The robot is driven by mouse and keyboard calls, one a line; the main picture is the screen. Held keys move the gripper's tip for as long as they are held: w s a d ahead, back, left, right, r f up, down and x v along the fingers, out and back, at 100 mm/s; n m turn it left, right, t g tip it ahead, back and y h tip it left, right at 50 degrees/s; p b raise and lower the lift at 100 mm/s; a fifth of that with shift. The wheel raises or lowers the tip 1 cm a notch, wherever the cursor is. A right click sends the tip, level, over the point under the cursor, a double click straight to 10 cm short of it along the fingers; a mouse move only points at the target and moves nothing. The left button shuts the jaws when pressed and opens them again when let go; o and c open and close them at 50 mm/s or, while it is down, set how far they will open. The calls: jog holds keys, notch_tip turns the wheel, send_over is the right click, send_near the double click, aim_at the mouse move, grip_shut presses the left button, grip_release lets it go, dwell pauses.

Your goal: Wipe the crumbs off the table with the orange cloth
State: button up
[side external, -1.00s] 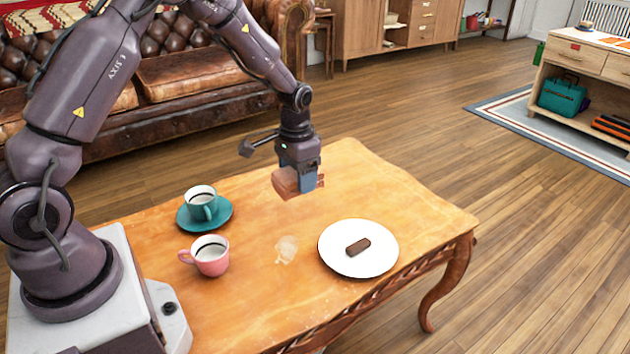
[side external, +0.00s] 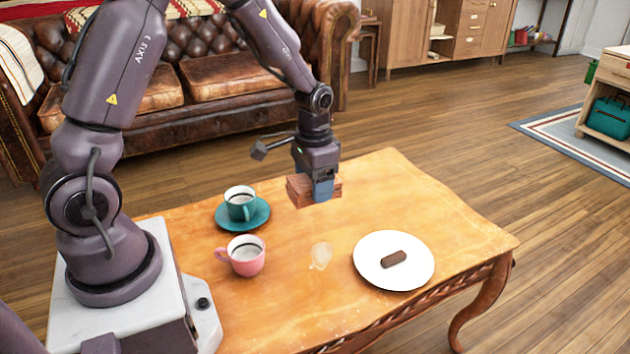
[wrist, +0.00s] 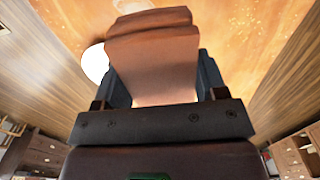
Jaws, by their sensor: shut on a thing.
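My gripper (side external: 321,188) is shut on the orange cloth (side external: 300,190), a folded, brownish-orange piece that sticks out between the blue fingers. It is above the back part of the wooden table (side external: 430,205) and looks clear of the top. In the wrist view the cloth (wrist: 155,55) fills the space between the fingers and hides much of the table. A pale, see-through patch (side external: 320,256) lies on the table in front of the gripper; I cannot tell whether it is crumbs. Small pale specks (wrist: 228,18) show on the table at the top of the wrist view.
A white plate (side external: 370,273) with a brown bar (side external: 394,259) is right of the patch. A pink cup (side external: 245,257) and a teal cup (side external: 240,204) on a teal saucer (side external: 262,220) stand to the left. The table's right end is clear. A leather sofa (side external: 220,78) is behind.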

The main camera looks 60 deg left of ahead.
jog(key=w+a+f, duration=0.3)
jog(key=a, duration=0.3)
jog(key=w+a+f, duration=0.3)
jog(key=w+a, duration=0.1)
jog(key=a, duration=0.2)
jog(key=shift+s+f, duration=0.15)
jog(key=shift+f, duration=2.7)
jog(key=shift+a+f, duration=0.55)
jog(key=shift+f, duration=0.05)
jog(key=shift+c, duration=0.3)
jog(key=shift+a+f, duration=0.1)
jog(key=shift+a, duration=3.25)
jog(key=shift+d, duration=3.75)
jog(key=shift+s+d, duration=0.1)
jog(key=shift+s, duration=1.35)
jog(key=shift+a, duration=3.75)
jog(key=shift+d, duration=3.85)
notch_tip(320, 180, up, 8)
